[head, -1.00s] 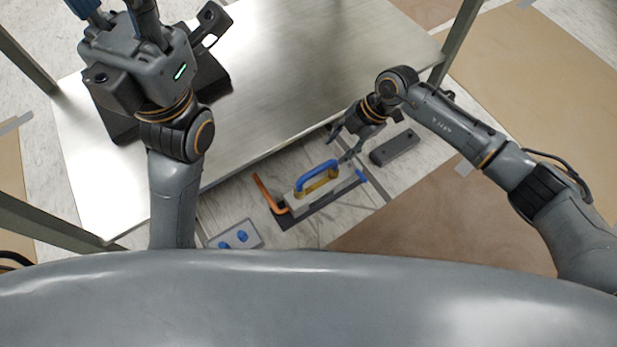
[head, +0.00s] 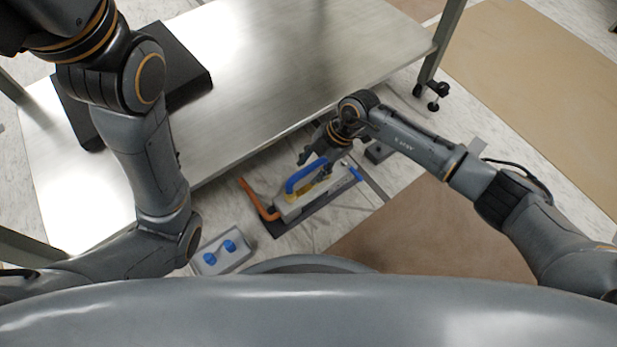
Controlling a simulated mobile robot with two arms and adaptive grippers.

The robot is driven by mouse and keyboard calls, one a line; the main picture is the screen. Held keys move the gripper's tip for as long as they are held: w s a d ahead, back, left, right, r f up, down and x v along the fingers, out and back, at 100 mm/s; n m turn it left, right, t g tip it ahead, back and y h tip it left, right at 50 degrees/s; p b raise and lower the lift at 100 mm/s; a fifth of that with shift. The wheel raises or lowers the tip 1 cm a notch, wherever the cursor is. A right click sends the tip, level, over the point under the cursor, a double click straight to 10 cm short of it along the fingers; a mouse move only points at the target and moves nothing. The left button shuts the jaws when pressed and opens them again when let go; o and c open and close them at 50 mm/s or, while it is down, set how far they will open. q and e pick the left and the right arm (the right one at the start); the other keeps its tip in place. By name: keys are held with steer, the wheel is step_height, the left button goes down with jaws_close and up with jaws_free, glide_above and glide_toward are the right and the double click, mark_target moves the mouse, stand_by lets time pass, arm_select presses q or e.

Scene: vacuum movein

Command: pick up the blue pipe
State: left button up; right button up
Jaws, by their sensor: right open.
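The blue pipe (head: 298,178) is a bent, handle-like tube. It stands on a grey fixture (head: 318,196) on the floor, in front of the metal table, with a yellow piece under it. An orange bent pipe (head: 257,203) is at the fixture's left end. My right gripper (head: 314,167) is open and points down at the blue pipe's far right end. One finger shows on each side of that end; whether they touch it I cannot tell. My left arm crosses the left side, and its gripper is out of view.
The metal table (head: 290,70) rises close behind the fixture, its edge near my right gripper. A grey block (head: 226,248) with two blue pegs lies front left. A dark box (head: 378,153) is right of the gripper. A black flat case (head: 185,75) lies on the table. Brown floor on the right is clear.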

steer(key=shift+c, duration=0.2)
jaws_close()
